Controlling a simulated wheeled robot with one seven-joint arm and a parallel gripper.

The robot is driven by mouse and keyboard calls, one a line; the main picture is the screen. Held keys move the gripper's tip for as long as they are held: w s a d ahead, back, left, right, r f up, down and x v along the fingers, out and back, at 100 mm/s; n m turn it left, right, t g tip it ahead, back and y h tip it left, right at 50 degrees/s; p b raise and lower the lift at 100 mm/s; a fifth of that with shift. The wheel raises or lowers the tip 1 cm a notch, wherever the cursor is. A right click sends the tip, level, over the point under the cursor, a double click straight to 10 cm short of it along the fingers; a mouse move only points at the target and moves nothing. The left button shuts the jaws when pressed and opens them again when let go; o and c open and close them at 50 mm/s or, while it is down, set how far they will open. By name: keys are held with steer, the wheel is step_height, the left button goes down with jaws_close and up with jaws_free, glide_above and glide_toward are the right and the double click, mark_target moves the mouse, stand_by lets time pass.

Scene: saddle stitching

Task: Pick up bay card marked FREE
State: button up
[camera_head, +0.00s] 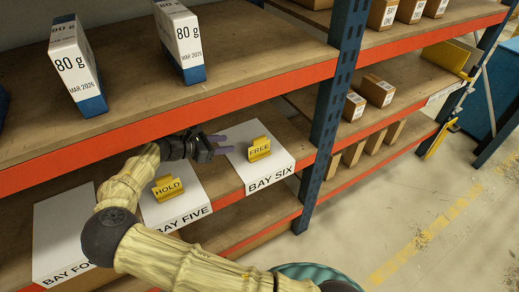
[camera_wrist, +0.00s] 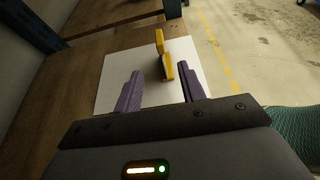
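The yellow card marked FREE (camera_head: 259,149) stands on the white BAY SIX sheet (camera_head: 272,172) on the middle shelf. In the wrist view the yellow card (camera_wrist: 160,44) is seen nearly edge-on, ahead of the fingers, on the white sheet (camera_wrist: 115,66). My gripper (camera_head: 226,143) is at the left edge of that sheet, pointing right toward the card. Its two purple fingers are apart with nothing between them, as the wrist view also shows (camera_wrist: 160,88). The card is beyond the fingertips and apart from them.
A yellow HOLD card (camera_head: 167,189) stands on the BAY FIVE sheet (camera_head: 185,214), close beside my arm. The BAY FOUR sheet (camera_head: 62,235) is bare where visible. A blue upright (camera_head: 340,90) stands right of BAY SIX. White 80 g boxes (camera_head: 180,40) stand on the shelf above.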

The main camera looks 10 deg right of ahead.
mark_target(253, 141)
steer(key=x, duration=1)
steer(key=shift+w+d+p, duration=0.15)
steer(key=shift+d+p, duration=0.15)
steer(key=shift+d, duration=0.05)
steer(key=shift+w+d+f, duration=0.1)
steer(key=shift+d+f, duration=0.1)
steer(key=shift+d, duration=0.4)
steer(key=shift+x, duration=2.25)
steer(key=shift+a, duration=0.15)
jaws_close()
